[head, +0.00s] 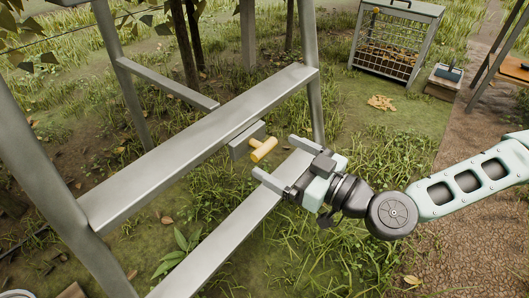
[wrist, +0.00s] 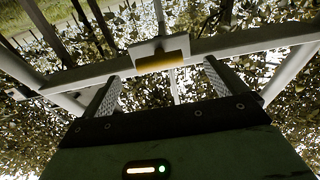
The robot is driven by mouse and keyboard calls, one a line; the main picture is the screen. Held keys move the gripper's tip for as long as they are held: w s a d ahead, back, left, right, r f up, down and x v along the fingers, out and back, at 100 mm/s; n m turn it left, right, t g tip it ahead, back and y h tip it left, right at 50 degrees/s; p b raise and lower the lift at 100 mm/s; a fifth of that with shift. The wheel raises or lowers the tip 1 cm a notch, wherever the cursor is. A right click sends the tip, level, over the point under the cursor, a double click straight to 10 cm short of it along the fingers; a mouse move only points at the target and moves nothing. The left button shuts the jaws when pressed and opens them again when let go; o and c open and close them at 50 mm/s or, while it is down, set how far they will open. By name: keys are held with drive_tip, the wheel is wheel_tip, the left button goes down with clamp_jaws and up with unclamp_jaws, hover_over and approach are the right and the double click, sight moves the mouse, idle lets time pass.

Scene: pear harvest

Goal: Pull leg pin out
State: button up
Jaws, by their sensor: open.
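The leg pin shows as a yellow T-shaped handle (head: 263,149) on a grey block (head: 241,143) at the ladder's metal rail. In the wrist view the yellow handle (wrist: 162,61) lies crosswise ahead, in front of its light block (wrist: 150,46). My gripper (head: 273,157) is open and empty. Its two fingers (wrist: 158,83) point at the handle, one toward each side of it, with a gap left between fingertips and handle. The pin's shaft is hidden inside the block.
The metal ladder's rails and steps (head: 200,140) cross the left and middle. A wire crate (head: 392,45) stands at the back right, with a small box (head: 444,80) beside it. Thin trunks stand behind the ladder. Grass at the right of the ladder is open.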

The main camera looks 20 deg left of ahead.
sight(269, 150)
drive_tip(key=shift+b+x, duration=0.5)
drive_tip(key=shift+x, duration=2)
